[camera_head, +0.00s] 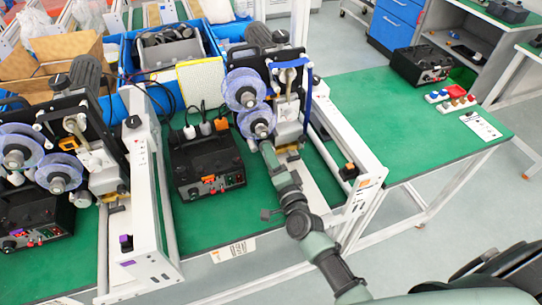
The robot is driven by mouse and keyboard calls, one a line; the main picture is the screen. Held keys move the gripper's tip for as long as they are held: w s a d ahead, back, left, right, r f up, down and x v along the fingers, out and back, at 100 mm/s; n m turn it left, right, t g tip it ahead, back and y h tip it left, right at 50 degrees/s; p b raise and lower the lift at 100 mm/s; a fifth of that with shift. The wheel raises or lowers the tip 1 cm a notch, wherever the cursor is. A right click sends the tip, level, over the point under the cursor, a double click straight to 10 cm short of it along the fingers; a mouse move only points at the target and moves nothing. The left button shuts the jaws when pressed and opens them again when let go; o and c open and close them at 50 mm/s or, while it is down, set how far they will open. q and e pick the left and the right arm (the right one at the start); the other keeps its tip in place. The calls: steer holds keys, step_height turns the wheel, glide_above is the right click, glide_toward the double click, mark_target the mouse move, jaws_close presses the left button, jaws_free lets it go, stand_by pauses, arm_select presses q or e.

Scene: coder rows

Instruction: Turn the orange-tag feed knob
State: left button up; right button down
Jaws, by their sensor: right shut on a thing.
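A black knob with an orange tag (349,170) sits on the front end of the white rail of the right-hand coder. My right gripper (266,148) is in front of this coder, just below its lower clear reel (256,123), well to the left of the orange-tagged knob. It is shut on a small part there, which the gripper mostly hides, so I cannot tell its shape. The left-hand coder has a similar knob with a purple tag (126,242). My left gripper is not in view.
A black control box (207,166) with orange connectors stands left of my right arm. Blue crates (135,60) are behind the coders. The green table (375,115) to the right is largely clear, with a black box (421,65) and coloured buttons near its right side.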

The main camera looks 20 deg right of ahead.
steer(key=c, duration=0.9)
jaws_free()
steer(key=shift+s, duration=0.1)
steer(key=s, duration=0.4)
steer(key=s+b, duration=0.1)
steer(key=s, duration=0.2)
steer(key=shift+s+d, duration=0.2)
steer(key=shift+s, duration=0.15)
